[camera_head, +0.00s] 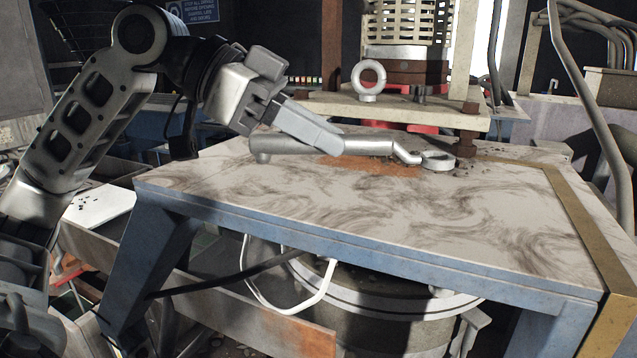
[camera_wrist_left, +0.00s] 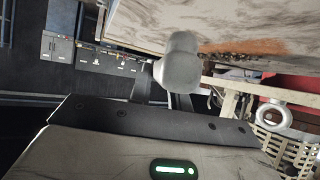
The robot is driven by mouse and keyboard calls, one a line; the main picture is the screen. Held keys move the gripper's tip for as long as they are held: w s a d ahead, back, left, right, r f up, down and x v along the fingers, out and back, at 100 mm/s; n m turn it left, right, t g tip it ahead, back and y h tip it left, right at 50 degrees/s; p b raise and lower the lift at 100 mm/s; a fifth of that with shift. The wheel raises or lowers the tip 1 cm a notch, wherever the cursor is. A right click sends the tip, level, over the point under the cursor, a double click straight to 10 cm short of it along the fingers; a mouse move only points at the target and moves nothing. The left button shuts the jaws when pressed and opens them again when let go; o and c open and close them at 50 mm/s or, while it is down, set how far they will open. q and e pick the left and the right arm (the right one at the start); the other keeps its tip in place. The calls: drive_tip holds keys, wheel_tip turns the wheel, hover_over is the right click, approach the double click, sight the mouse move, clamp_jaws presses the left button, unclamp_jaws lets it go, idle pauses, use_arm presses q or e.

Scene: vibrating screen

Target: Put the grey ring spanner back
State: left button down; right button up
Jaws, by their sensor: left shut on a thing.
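The grey ring spanner (camera_head: 365,147) is just over the marbled table top (camera_head: 420,210), its cranked ring end to the right and its thick end to the left. My left gripper (camera_head: 335,142) is shut on its handle, coming from the upper left. I cannot tell whether the spanner touches the table. In the left wrist view the rounded grey end of the spanner (camera_wrist_left: 178,66) sticks out past the fingers of my left gripper (camera_wrist_left: 168,98); the ring end is hidden there. My right gripper is not in view.
An orange-brown rusty patch (camera_head: 370,166) marks the table under the spanner. Behind stands a machine base plate (camera_head: 395,108) with an eye bolt (camera_head: 368,80) and a rusty bolt (camera_head: 468,130). A brass strip (camera_head: 585,225) edges the table's right. The table's front middle is clear.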

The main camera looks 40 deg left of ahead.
sight(318, 196)
use_arm(q)
drive_tip(key=shift+w+a+f, duration=0.15)
drive_tip(key=shift+f, duration=0.15)
drive_tip(key=f, duration=0.1)
drive_tip(key=f+b, duration=0.1)
drive_tip(key=b, duration=0.1)
drive_tip(key=shift+w+a+f, duration=0.15)
drive_tip(key=shift+w+f, duration=0.1)
drive_tip(key=shift+f, duration=0.55)
drive_tip(key=shift+f+b, duration=0.15)
drive_tip(key=shift+b, duration=0.2)
drive_tip(key=c, duration=1.3)
unclamp_jaws()
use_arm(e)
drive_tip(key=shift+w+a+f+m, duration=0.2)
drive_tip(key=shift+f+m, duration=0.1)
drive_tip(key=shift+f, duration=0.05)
